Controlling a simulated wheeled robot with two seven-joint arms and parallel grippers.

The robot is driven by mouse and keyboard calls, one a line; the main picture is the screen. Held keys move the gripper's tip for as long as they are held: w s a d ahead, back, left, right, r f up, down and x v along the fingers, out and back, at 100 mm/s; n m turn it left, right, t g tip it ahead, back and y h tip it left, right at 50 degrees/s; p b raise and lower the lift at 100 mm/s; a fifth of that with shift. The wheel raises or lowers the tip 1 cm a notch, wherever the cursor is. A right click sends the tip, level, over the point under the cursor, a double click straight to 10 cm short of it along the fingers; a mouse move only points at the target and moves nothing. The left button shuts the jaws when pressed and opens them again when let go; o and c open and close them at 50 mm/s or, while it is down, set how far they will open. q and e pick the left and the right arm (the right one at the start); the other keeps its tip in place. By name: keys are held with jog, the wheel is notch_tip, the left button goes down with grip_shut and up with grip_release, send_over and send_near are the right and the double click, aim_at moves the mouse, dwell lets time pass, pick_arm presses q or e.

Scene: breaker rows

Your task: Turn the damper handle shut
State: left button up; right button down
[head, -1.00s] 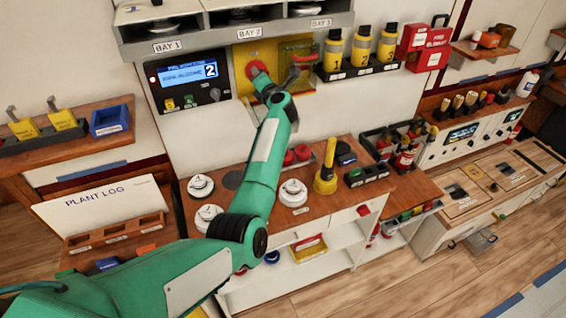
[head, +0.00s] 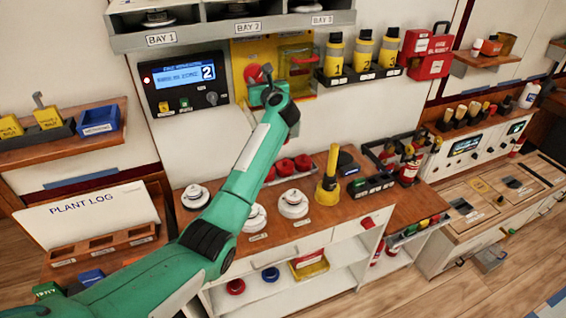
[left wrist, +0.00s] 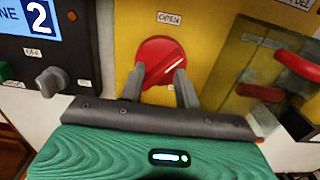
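A red round handle (left wrist: 160,62) with a raised grip bar is on a yellow panel (left wrist: 210,30), under a small label that seems to read OPEN. Its grip bar slants up to the right in the left wrist view. The handle also shows in the head view (head: 253,74), partly hidden by my gripper. My left gripper (left wrist: 160,72) is open, its two dark fingers apart and pointing at the handle, one over each side of its lower part. I cannot tell whether they touch it. My right gripper is not in view.
A clear-covered box (head: 297,65) with red levers sits close to the right of the handle. A display unit (head: 187,84) with the number 2 and a grey knob (left wrist: 52,80) is on the left. Yellow bottles (head: 363,52) stand further right. The bay shelf (head: 235,31) overhangs above.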

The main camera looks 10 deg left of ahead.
pick_arm(q)
jog(key=s+d+m+t+h+b, duration=0.2)
jog(key=s+d+m+t, duration=0.3)
jog(key=s, duration=0.4)
jog(key=s+d+m+t+h+b, duration=0.1)
jog(key=s+d+m+t+b, duration=0.15)
jog(key=s+m, duration=0.55)
jog(key=s+d+f+m+h, duration=0.5)
jog(key=s+f+m+h, duration=0.2)
jog(key=m+h, duration=0.6)
jog(key=shift+s+d+f+m, duration=0.15)
jog(key=shift+s+f+m, duration=0.15)
jog(key=shift+s+m, duration=0.7)
jog(key=shift+w, duration=0.25)
